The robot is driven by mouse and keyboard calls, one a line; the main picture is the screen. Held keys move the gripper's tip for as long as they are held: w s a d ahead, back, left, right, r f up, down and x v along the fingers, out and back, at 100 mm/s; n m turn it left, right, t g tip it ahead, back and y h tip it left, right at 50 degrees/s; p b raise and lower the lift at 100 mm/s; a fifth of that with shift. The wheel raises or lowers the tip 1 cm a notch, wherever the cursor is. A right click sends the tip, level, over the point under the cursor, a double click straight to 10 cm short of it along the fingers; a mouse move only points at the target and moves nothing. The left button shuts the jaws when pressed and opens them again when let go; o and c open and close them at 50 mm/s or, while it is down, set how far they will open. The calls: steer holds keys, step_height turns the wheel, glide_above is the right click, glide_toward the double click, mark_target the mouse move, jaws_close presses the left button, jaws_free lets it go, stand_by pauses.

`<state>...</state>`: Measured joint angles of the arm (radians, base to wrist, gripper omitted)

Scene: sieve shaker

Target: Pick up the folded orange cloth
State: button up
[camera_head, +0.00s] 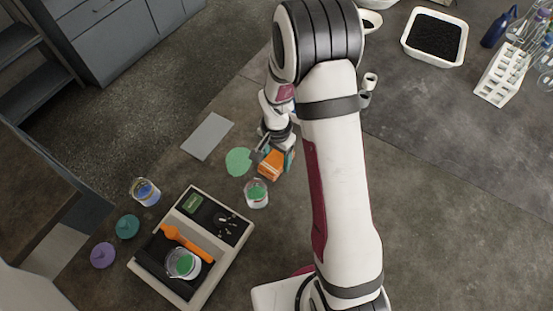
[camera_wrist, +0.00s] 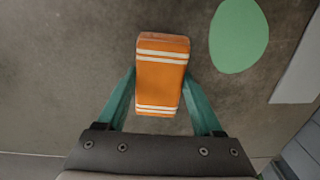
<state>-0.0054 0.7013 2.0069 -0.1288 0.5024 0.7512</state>
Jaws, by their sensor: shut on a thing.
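The folded orange cloth (camera_wrist: 160,75) is a small block with white stripes near both ends. In the wrist view it sits between the two green fingers of my gripper (camera_wrist: 160,92), which are shut on its sides. In the head view the cloth (camera_head: 271,164) shows at the tip of my gripper (camera_head: 274,158), partly covered by it. It appears close to the bench top; I cannot tell whether it touches the bench.
A green disc (camera_head: 238,161) lies left of the cloth, with a grey plate (camera_head: 206,136) beyond. A glass beaker with green contents (camera_head: 256,194) stands just below. The sieve shaker (camera_head: 226,263) is at lower left. A white tub (camera_head: 407,42) and tube rack (camera_head: 498,77) stand upper right.

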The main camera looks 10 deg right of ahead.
steer(key=shift+c, duration=0.9)
steer(key=shift+r, duration=0.15)
